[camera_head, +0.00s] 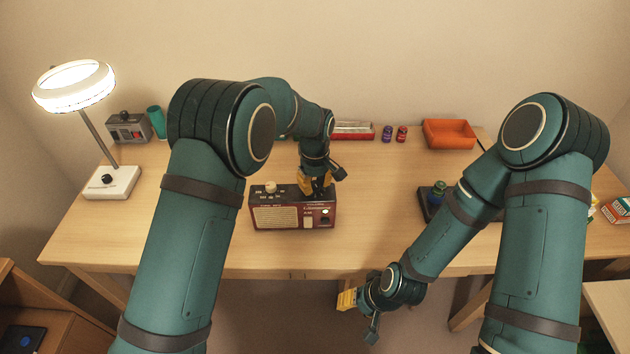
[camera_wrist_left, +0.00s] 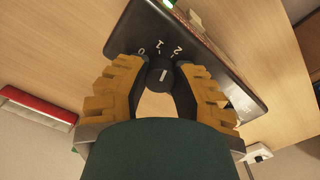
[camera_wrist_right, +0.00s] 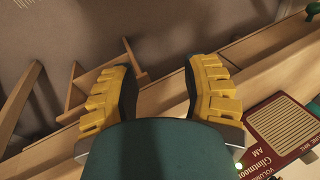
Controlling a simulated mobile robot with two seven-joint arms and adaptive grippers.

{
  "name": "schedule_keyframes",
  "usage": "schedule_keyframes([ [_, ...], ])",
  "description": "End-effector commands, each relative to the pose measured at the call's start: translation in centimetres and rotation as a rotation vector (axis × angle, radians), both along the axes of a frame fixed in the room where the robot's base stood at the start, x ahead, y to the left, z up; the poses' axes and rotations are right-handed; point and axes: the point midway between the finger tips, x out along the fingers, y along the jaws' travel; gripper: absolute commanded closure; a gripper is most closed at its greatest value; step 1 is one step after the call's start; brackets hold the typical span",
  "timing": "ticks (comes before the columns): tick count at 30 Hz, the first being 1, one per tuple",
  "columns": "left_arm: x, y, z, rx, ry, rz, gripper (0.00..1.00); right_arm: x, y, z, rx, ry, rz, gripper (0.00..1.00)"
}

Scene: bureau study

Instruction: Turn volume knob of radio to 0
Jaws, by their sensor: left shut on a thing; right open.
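The radio (camera_head: 292,216), dark red with a cream grille, stands near the table's front edge. My left gripper (camera_head: 316,188) is over the right part of its top. In the left wrist view the left gripper (camera_wrist_left: 160,85) is shut on a dark knob (camera_wrist_left: 163,72) with a white mark, beside the numbers 0, 1 and 2. I cannot tell which number the mark meets. My right gripper (camera_head: 354,313) is open and empty in front of the table. The right wrist view shows part of the radio front (camera_wrist_right: 283,130) with "VOLUME" lettering; a dark front knob (camera_head: 325,218) shows in the head view.
A lit lamp (camera_head: 114,183) stands on the table (camera_head: 180,235) at the left. A red box (camera_head: 352,131), two small jars (camera_head: 387,134) and an orange tray (camera_head: 449,134) are at the back. A dark stand (camera_head: 430,205) is at the right.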

Motion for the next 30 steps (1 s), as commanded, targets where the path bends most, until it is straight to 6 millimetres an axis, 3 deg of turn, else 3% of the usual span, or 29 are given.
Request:
schedule_keyframes([
  [30, -0.1, 0.0, 0.0, 0.002, 0.001, 0.907, 1.0, 1.3, -0.2, 3.9, -0.007, -0.028, -0.023, 0.53],
])
